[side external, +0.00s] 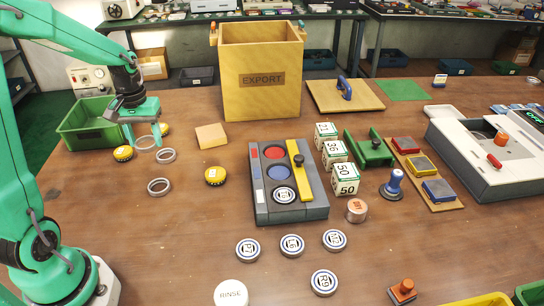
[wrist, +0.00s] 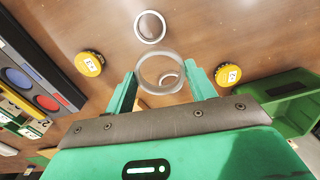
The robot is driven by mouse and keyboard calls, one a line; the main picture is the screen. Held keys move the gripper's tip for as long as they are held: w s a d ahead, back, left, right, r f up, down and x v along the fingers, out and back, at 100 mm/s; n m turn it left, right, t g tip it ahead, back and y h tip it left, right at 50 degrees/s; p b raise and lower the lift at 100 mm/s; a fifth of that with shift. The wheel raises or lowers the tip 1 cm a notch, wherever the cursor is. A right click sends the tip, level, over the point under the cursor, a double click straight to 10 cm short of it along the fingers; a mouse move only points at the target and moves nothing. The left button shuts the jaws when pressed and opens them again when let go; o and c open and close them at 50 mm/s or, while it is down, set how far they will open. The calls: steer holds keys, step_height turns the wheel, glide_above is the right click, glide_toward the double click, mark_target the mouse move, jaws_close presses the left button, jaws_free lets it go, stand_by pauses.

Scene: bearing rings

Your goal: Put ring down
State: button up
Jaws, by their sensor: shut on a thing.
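My gripper (side external: 144,142) is shut on a pale metal ring (side external: 146,149), held between the two green fingers. In the wrist view, the gripper (wrist: 162,80) has one finger on each side of the held ring (wrist: 140,75). The held ring looks larger than the others there and appears to be above the table. A second ring (side external: 166,161) lies on the table just below and right of it. Part of a ring shows through the held ring in the wrist view. A third ring (side external: 159,193) lies nearer the front; one table ring shows at the top of the wrist view (wrist: 150,41).
Yellow tins (side external: 123,153) (side external: 215,176) stand on either side of the rings. A green bin (side external: 80,130) is behind left, and a wooden block (side external: 211,136) is right. A grey tray (side external: 262,213) lies farther right. Bare wood surrounds the front ring.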

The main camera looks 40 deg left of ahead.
steer(key=w+d+r+n, duration=0.1)
steer(key=w+d, duration=0.4)
steer(key=w, duration=0.4)
steer(key=w+d+r, duration=0.1)
steer(key=w+d, duration=0.5)
steer(key=w, duration=0.4)
glide_above(210, 137)
step_height(210, 137, down, 7)
steer(key=shift+f, duration=0.2)
steer(key=shift+f, duration=0.1)
steer(key=shift+f, duration=1.9)
steer(key=shift+f, duration=0.15)
steer(key=o, duration=1)
steer(key=shift+o, duration=0.2)
